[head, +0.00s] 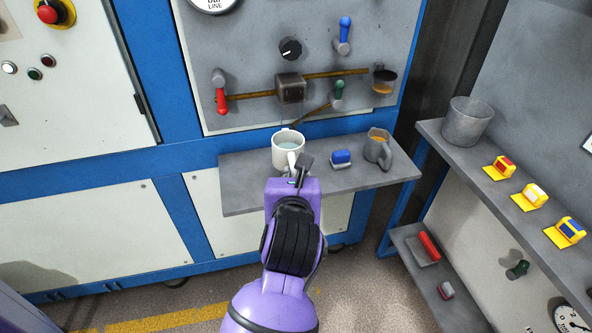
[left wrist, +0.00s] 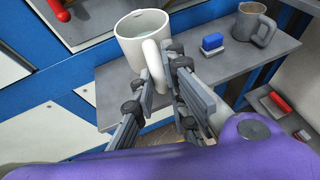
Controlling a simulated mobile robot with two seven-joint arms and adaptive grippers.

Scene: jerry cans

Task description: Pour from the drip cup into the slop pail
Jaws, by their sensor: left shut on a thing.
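A white mug (head: 286,154) with pale bluish liquid inside is at the left part of the grey shelf (head: 245,192), below the end of a thin brown pipe. It also shows in the left wrist view (left wrist: 132,45), roughly upright, handle toward me. My left gripper (head: 300,168) is shut on the mug's handle; the fingers (left wrist: 162,72) show on both sides of it. I cannot tell whether the mug touches the shelf. A grey metal pail (head: 465,123) stands on the right-hand shelf, its inside mostly hidden. My right gripper is not in view.
A grey mug (head: 376,148) with brownish liquid stands to the right on the same shelf, past a blue block (head: 341,158). Several yellow-based blocks (head: 533,195) lie on the right shelf (head: 480,160). The valve panel (head: 250,60) rises behind the mug.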

